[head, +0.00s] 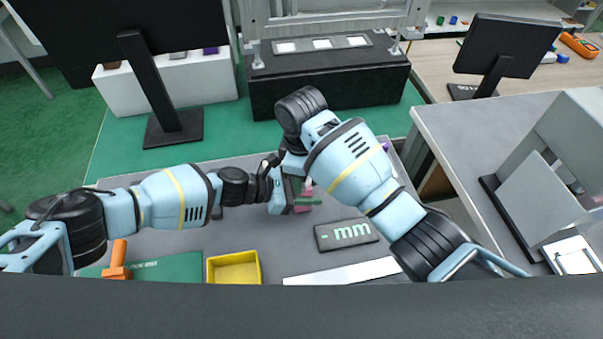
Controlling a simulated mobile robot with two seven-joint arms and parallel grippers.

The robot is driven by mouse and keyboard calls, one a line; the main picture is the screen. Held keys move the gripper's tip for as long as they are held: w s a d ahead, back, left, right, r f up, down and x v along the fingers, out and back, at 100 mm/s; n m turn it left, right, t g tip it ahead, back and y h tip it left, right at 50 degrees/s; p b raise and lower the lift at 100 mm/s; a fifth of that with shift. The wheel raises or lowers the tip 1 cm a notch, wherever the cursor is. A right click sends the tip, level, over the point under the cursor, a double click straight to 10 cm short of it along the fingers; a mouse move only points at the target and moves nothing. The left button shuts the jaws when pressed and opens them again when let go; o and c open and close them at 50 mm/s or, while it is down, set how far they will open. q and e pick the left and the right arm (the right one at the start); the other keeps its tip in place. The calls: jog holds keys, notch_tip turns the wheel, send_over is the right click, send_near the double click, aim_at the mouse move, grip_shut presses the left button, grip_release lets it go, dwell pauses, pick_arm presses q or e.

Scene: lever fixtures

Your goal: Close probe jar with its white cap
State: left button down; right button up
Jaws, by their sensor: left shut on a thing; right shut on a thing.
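My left gripper (283,191) reaches in from the left. My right gripper (292,176) comes down from the right and meets it above the grey table. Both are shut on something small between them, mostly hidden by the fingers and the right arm. A small pink piece (303,207) and a green strip (313,201) show just right of the fingers. I cannot make out the probe jar or its white cap clearly, or tell which gripper has which.
A yellow tray (234,268), a green mat (180,268) with an orange fixture (118,262), a dark "mm" display (346,235) and a white strip (342,272) lie on the grey table (285,240) nearer me. A black monitor (135,50) stands beyond it at left.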

jog(key=o, duration=1.1)
jog(key=shift+r, duration=0.1)
jog(key=shift+r, duration=2.15)
